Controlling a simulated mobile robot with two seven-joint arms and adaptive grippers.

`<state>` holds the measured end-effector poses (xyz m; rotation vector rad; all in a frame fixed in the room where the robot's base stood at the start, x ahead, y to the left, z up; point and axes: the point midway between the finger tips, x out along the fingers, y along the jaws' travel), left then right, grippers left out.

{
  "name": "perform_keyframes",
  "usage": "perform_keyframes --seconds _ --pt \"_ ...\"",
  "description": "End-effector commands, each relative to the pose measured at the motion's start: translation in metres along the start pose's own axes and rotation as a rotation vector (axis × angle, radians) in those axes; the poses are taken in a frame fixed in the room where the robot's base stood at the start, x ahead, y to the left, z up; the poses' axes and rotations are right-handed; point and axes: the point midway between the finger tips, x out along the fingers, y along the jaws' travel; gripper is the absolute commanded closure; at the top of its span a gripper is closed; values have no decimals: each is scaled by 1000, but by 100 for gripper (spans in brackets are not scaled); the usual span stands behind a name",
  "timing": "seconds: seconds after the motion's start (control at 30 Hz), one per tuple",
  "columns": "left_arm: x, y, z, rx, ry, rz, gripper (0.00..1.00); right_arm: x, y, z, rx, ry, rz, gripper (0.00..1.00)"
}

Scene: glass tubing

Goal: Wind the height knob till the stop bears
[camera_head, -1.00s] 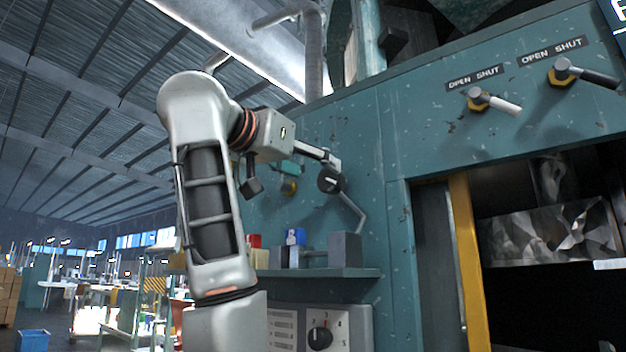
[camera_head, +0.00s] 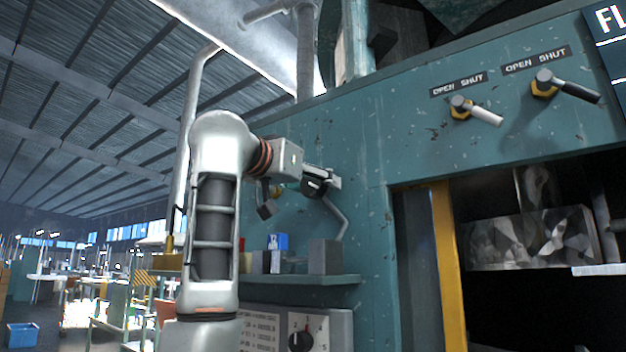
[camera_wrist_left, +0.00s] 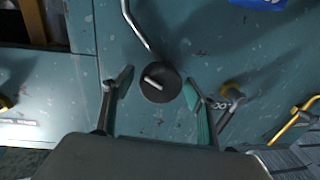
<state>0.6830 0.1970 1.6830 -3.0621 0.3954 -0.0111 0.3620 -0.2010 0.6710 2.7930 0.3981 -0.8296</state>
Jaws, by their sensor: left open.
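A dark round knob (camera_head: 314,187) with a bent metal rod (camera_head: 340,218) beside it stands out from the teal wall. The knob also shows in the left wrist view (camera_wrist_left: 154,92), with a pale peg across its face. My left gripper (camera_head: 325,178) is at the knob and partly covers it in the head view. In the left wrist view my left gripper (camera_wrist_left: 158,84) is open, one finger on each side of the knob, with gaps visible. I cannot see a stop clearly. My right gripper is not in view.
A shelf (camera_head: 300,280) below holds a grey block (camera_head: 324,256) and a blue box (camera_head: 278,241). A numbered dial (camera_head: 300,338) sits under it. Two OPEN/SHUT levers (camera_head: 476,110) are at the upper right, above a dark opening edged by a yellow post (camera_head: 449,265).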

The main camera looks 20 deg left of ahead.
Motion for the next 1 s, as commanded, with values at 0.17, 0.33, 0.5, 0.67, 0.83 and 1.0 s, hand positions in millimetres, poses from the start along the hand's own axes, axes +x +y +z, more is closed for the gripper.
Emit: perform_keyframes --seconds 0.17,0.33,0.5,0.67,0.83,1.0 --pt "3 0 1 0 0 0 43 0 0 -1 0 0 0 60" --pt "3 0 1 0 0 0 56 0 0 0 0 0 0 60" --pt "2 0 1 0 0 0 81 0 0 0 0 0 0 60" --pt "2 0 1 6 0 0 81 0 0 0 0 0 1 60" --pt "2 0 1 48 4 -1 81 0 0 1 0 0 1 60" --pt "2 -1 2 144 13 -3 81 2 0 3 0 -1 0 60"
